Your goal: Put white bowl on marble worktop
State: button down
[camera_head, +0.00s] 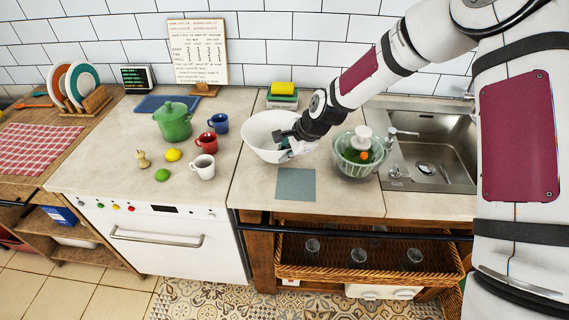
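The white bowl (258,132) is at the middle of the pale marble worktop (262,189), between the mugs and a glass bowl. My gripper (285,142) reaches in from the right and is at the bowl's right rim, with a dark finger part over the inside. The gripper's links hide part of that rim. The view is too small to tell whether the fingers are closed on the rim, or whether the bowl's base touches the worktop.
A glass bowl with vegetables (352,165) stands close right of my gripper, before the sink (440,150). A grey-blue square (296,184) lies in front. Red (207,142), blue (218,123) and white (203,167) mugs and a green pot (173,122) stand left. A sponge stack (282,95) is behind.

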jog(key=shift+s+d+f, duration=0.1)
jog(key=shift+s+f, duration=0.05)
jog(key=shift+f, duration=1.5)
jog(key=c, duration=1.8)
grip_release()
jog(key=shift+r, duration=0.1)
jog(key=s+d+r+n+h, duration=0.1)
jog(key=s+d+r+n, duration=0.1)
jog(key=s+d+r, duration=0.35)
jog(key=s+d+r+n+h, duration=0.1)
jog(key=s+d+r+n, duration=0.15)
jog(key=r, duration=0.55)
jog(key=s+d+r+n+h, duration=0.1)
jog(key=s+d+r, duration=0.25)
jog(key=r, duration=0.35)
jog(key=s+d+r+n+t+h, duration=0.1)
jog(key=s+d+r+n, duration=0.3)
jog(key=s, duration=0.7)
jog(key=s+d+r+n+t+h, duration=0.1)
jog(key=s+d+r+n, duration=0.2)
jog(key=s+d+r, duration=0.3)
jog(key=s+r, duration=0.1)
jog(key=s, duration=0.4)
jog(key=shift+s+d+r+n, duration=0.15)
jog(key=shift+d+r+n, duration=0.05)
jog(key=shift+r+n, duration=0.2)
